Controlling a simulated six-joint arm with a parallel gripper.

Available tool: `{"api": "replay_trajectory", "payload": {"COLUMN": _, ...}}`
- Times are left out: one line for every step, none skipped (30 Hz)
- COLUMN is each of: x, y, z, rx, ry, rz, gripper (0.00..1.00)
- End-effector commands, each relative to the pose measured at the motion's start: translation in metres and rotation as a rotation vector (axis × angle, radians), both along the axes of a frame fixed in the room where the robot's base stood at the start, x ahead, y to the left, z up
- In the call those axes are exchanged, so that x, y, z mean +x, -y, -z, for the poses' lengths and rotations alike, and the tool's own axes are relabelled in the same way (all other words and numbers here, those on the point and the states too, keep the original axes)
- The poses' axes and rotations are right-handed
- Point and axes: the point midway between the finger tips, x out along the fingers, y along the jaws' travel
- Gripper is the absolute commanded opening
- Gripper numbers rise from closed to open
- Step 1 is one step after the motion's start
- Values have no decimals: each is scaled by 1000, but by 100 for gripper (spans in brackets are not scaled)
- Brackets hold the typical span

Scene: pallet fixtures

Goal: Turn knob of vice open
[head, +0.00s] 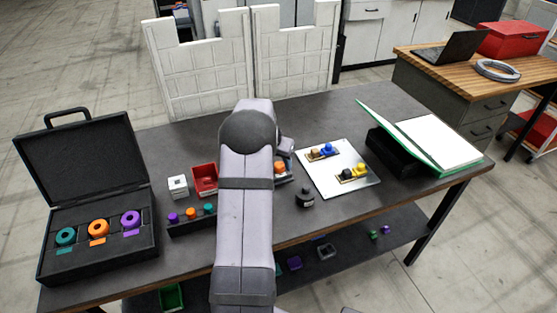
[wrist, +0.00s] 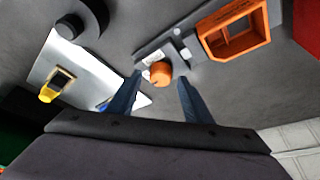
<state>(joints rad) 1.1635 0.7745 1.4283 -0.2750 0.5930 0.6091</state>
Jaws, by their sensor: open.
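An orange round knob (wrist: 160,72) sits on a grey fixture (wrist: 181,45) with white labels, which looks like the vice. The knob also shows in the head view (head: 280,168), just right of my arm, which hides most of the fixture. An orange square frame (wrist: 213,38) with an open middle stands at the fixture's right end in the wrist view. My gripper (wrist: 160,77) is open, with one dark finger on each side of the knob. I cannot tell whether the fingers touch it.
A light plate (head: 334,189) with yellow and blue-topped pieces lies to the right. A red bin (head: 205,178) and a white block (head: 178,186) stand left of my arm. An open black case (head: 70,262) is farther left.

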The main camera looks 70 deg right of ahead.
Motion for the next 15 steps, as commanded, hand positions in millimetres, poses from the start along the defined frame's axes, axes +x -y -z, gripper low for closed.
{"api": "replay_trajectory", "payload": {"x": 0, "y": 1, "z": 2, "rx": 0, "ry": 0, "rz": 0, "gripper": 46}}
{"api": "replay_trajectory", "payload": {"x": 0, "y": 1, "z": 3, "rx": 0, "ry": 0, "rz": 0, "gripper": 46}}
{"api": "replay_trajectory", "payload": {"x": 0, "y": 2, "z": 4, "rx": 0, "ry": 0, "rz": 0, "gripper": 46}}
{"api": "replay_trajectory", "payload": {"x": 0, "y": 2, "z": 5, "rx": 0, "ry": 0, "rz": 0, "gripper": 46}}
{"api": "replay_trajectory", "payload": {"x": 0, "y": 2, "z": 5, "rx": 0, "ry": 0, "rz": 0, "gripper": 46}}
{"api": "replay_trajectory", "payload": {"x": 0, "y": 2, "z": 5, "rx": -1, "ry": 0, "rz": 0, "gripper": 46}}
{"api": "replay_trajectory", "payload": {"x": 0, "y": 2, "z": 6, "rx": -1, "ry": 0, "rz": 0, "gripper": 46}}
{"api": "replay_trajectory", "payload": {"x": 0, "y": 2, "z": 6, "rx": -1, "ry": 0, "rz": 0, "gripper": 46}}
{"api": "replay_trajectory", "payload": {"x": 0, "y": 2, "z": 6, "rx": -1, "ry": 0, "rz": 0, "gripper": 46}}
{"api": "replay_trajectory", "payload": {"x": 0, "y": 2, "z": 6, "rx": -1, "ry": 0, "rz": 0, "gripper": 46}}
{"api": "replay_trajectory", "payload": {"x": 0, "y": 2, "z": 6, "rx": -1, "ry": 0, "rz": 0, "gripper": 46}}
{"api": "replay_trajectory", "payload": {"x": 0, "y": 2, "z": 6, "rx": 0, "ry": 0, "rz": 0, "gripper": 44}}
{"api": "replay_trajectory", "payload": {"x": 0, "y": 2, "z": 5, "rx": 0, "ry": 0, "rz": 0, "gripper": 36}}
{"api": "replay_trajectory", "payload": {"x": 0, "y": 2, "z": 5, "rx": 0, "ry": 0, "rz": 0, "gripper": 29}}
{"api": "replay_trajectory", "payload": {"x": 0, "y": 2, "z": 5, "rx": 0, "ry": 0, "rz": 0, "gripper": 20}}
